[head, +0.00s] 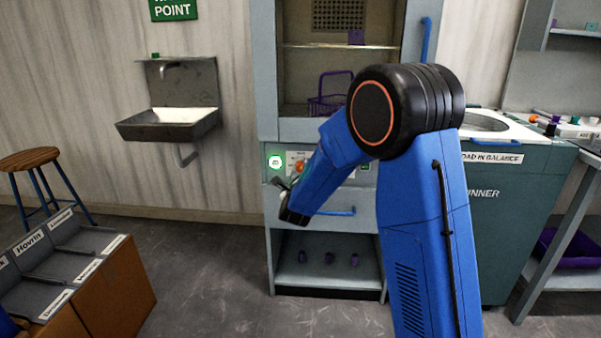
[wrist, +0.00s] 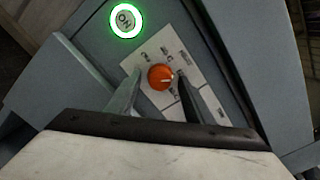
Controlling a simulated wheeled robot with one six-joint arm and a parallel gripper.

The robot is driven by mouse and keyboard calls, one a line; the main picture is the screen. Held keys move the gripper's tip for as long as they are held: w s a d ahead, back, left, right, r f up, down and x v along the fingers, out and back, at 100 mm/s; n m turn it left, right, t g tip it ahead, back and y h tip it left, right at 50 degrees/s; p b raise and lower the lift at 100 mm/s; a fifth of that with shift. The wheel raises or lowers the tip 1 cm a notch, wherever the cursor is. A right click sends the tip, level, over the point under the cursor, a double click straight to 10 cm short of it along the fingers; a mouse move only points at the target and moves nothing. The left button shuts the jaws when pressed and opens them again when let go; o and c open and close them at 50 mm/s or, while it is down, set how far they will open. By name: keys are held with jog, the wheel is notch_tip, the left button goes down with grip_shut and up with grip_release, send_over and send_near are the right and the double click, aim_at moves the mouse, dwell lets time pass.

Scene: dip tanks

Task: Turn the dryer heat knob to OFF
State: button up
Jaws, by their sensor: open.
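The dryer (head: 262,90) is the grey cabinet in the middle of the head view. Its orange heat knob (wrist: 160,77) sits on a white label plate (wrist: 185,62) in the wrist view, with a pale pointer line; the lettering is too small to read. The knob (head: 299,166) shows partly beside my arm in the head view. My gripper (wrist: 158,88) is open, with one finger on each side of the knob. I cannot tell whether the fingers touch it. In the head view my gripper (head: 284,186) is at the panel, partly hidden by my wrist.
A green-lit ON button (wrist: 125,20) is beside the label plate. A blue drawer handle (head: 337,212) is below the panel. A purple basket (head: 328,104) stands inside the dryer. A spinner (head: 505,215) stands to the right, a sink (head: 168,122) to the left.

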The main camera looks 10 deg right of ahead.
jog(key=c, duration=1.1)
jog(key=shift+o, duration=0.2)
